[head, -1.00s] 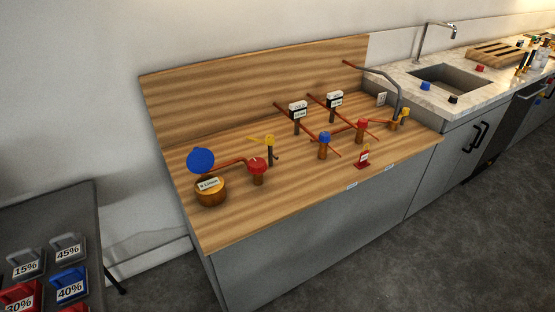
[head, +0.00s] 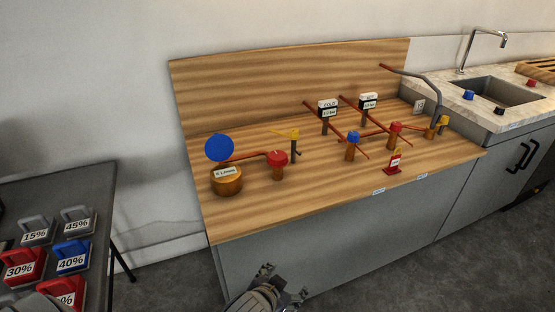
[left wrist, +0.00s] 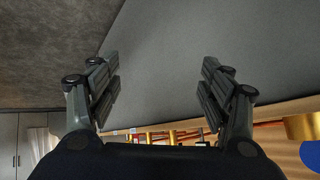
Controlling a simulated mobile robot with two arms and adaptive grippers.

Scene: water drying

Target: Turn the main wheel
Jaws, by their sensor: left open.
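A round blue disc (head: 219,148) stands upright above a squat wooden drum (head: 227,181) at the left of the wooden counter (head: 330,185). A red-topped valve (head: 277,160) stands beside it, joined by a copper pipe. A blue knob (head: 353,139) and a red knob (head: 395,129) top valves further right. I cannot tell which of these is the main wheel. My left gripper (head: 284,283) is low in front of the counter's grey front, apart from the valves. In the left wrist view it (left wrist: 160,77) is open and empty. My right gripper is not in view.
A dark table (head: 60,185) with percentage-labelled weights stands at the left. A sink (head: 497,92) is at the right.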

